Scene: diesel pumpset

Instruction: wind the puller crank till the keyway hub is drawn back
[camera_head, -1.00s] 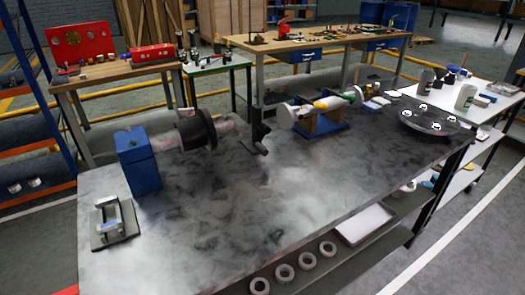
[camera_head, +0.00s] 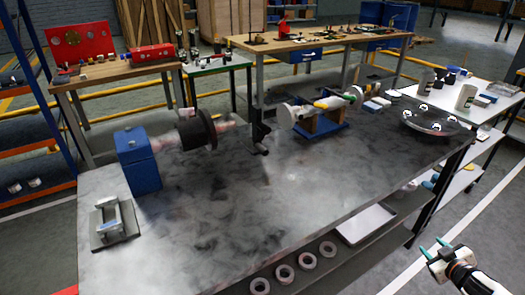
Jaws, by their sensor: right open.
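On the dark steel bench, a blue block (camera_head: 138,165) holds a horizontal shaft pointing right. A dark round flange (camera_head: 197,130), which looks like the keyway hub, sits around that shaft. The shaft end (camera_head: 226,124) shows beyond it. A black upright piece (camera_head: 260,133) stands on the bench just right of the shaft end; I cannot tell if it is the puller crank. My right gripper (camera_head: 433,247) is at the lower right, beyond the bench's front edge, open and empty, with teal fingertips apart. It is far from the hub. My left gripper is out of view.
A blue stand (camera_head: 318,127) with a white and green cylinder is at the bench's back right. A dark round plate (camera_head: 430,122) with bright fittings lies near the right end. A small grey fixture (camera_head: 114,222) is front left. The bench middle is clear.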

